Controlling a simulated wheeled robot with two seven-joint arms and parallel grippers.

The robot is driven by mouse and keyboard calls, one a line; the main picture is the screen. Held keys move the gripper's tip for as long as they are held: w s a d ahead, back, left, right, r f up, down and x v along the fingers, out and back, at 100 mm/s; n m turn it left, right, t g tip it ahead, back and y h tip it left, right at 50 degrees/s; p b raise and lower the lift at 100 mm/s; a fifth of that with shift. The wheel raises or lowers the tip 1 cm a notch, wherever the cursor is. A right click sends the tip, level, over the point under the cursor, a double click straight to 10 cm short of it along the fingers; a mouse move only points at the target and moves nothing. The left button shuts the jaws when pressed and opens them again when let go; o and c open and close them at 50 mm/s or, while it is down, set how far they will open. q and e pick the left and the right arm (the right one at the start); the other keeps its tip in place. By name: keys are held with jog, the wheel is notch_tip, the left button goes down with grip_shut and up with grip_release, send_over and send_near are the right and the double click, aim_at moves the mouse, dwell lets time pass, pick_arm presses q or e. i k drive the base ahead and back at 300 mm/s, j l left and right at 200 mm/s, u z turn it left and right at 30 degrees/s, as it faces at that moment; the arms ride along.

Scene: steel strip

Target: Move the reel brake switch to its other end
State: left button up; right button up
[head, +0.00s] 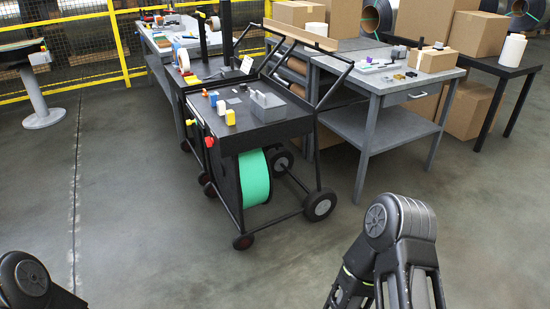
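A black strapping cart (262,133) with a green strap reel (255,178) stands left of the middle in the head view. A red knob (209,141) sits on the cart's left side, near its top edge. The reel brake switch is too small to make out for sure, so I cannot tell which end it is at. Only links of my two arms show at the bottom left and bottom right. Neither gripper is in view. Both arms are well short of the cart.
A second cart stands close behind the first. A grey workbench (352,78) with a drawer is to the right, and a black table (509,68) and cardboard boxes stand behind it. A round grey stand (37,103) is at far left. The floor in front of the cart is clear.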

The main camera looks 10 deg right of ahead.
aim_at(209, 142)
jog(key=i+j+z, duration=0.1)
jog(key=i, duration=0.35)
jog(key=i+j+z, duration=0.15)
jog(key=i, duration=0.3)
jog(key=i+j+z, duration=0.1)
jog(key=i, duration=0.35)
jog(key=i+j+z, duration=0.1)
jog(key=i+j, duration=0.15)
jog(key=i, duration=0.2)
jog(key=i+j+z, duration=0.15)
jog(key=i, duration=0.3)
jog(key=j, duration=0.1)
